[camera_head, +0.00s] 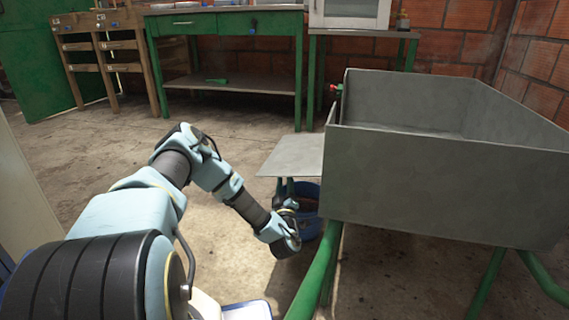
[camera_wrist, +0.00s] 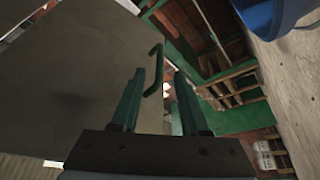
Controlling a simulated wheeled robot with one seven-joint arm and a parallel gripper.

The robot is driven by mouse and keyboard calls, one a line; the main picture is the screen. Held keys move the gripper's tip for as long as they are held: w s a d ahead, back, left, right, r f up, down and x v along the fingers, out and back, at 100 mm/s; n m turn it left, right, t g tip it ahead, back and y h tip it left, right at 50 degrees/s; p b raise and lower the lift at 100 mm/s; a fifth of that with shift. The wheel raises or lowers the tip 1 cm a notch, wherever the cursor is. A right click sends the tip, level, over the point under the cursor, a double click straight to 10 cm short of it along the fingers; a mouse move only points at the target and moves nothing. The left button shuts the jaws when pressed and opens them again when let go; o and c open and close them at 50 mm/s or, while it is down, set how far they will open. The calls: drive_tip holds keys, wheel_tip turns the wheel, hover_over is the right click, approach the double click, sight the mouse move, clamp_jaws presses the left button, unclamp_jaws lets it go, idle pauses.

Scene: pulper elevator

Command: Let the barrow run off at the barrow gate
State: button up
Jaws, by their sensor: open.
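The barrow (camera_head: 440,170) is a grey open-topped metal box on green legs at the right of the head view. A flat grey plate (camera_head: 293,155) juts from its left side. My gripper (camera_head: 284,187) is just below this plate, pointing up, partly hidden by my wrist. In the wrist view my gripper (camera_wrist: 161,76) is open, with two dark green fingers. A thin bent green handle (camera_wrist: 151,70) shows between and beyond the fingertips, before a grey metal surface (camera_wrist: 80,80). I cannot tell whether the fingers touch it. No separate gate is clearly visible.
A blue bucket (camera_head: 308,228) stands on the floor beneath the plate, close by my wrist; it also shows in the wrist view (camera_wrist: 270,14). A green workbench (camera_head: 225,22) and a wooden rack (camera_head: 103,45) stand behind. The floor between is clear.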

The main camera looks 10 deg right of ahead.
drive_tip(key=b+x, duration=0.3)
drive_tip(key=x, duration=0.4)
drive_tip(key=shift+w, duration=0.2)
drive_tip(key=shift+w+d+r, duration=0.15)
drive_tip(key=shift+w+r, duration=0.15)
drive_tip(key=shift+w, duration=0.3)
drive_tip(key=shift+c, duration=0.3)
clamp_jaws()
idle(0.3)
